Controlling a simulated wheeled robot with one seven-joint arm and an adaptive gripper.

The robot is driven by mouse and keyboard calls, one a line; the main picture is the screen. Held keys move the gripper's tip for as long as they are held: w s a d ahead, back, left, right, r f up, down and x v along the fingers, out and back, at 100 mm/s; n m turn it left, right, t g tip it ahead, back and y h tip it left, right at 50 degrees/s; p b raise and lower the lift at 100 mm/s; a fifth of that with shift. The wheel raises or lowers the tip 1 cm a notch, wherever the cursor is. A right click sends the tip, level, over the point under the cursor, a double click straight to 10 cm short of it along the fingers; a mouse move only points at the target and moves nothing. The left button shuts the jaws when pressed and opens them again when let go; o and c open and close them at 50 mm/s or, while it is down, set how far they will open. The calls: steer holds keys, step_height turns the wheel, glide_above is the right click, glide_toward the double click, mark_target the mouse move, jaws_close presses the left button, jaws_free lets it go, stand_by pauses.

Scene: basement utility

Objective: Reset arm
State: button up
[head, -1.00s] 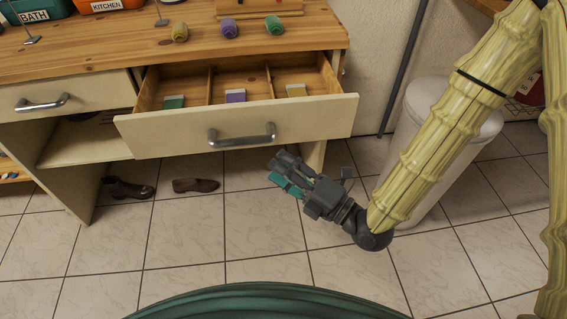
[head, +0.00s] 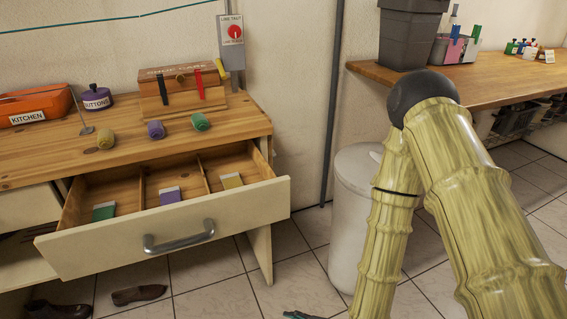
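My arm (head: 400,190) is folded on the right side of the head view, with its dark elbow joint (head: 422,92) at the top. Only a small teal and dark tip of my gripper (head: 300,315) shows at the bottom edge, low in front of the open drawer. The rest of it is cut off by the frame, so I cannot tell whether it is open or shut, or whether it holds anything.
The drawer (head: 190,232) stands pulled out, with green, purple and yellow cards in its compartments. Yellow, purple and green rolls (head: 156,130) lie on the wooden top. A white bin (head: 350,225) stands beside my arm; a wooden counter (head: 490,88) is behind. Shoes (head: 139,294) lie below.

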steer(key=s+d+f+m+g+h, duration=0.35)
steer(key=s+d+f+m, duration=0.25)
steer(key=s+d+m, duration=0.3)
steer(key=s+d+f+m+g+h, duration=0.35)
steer(key=s+d+f+m, duration=0.4)
steer(key=d, duration=0.35)
step_height(320, 180, up, 16)
steer(key=p, duration=1.5)
steer(key=shift+s+t+h, duration=0.25)
steer(key=shift+t+h, duration=0.15)
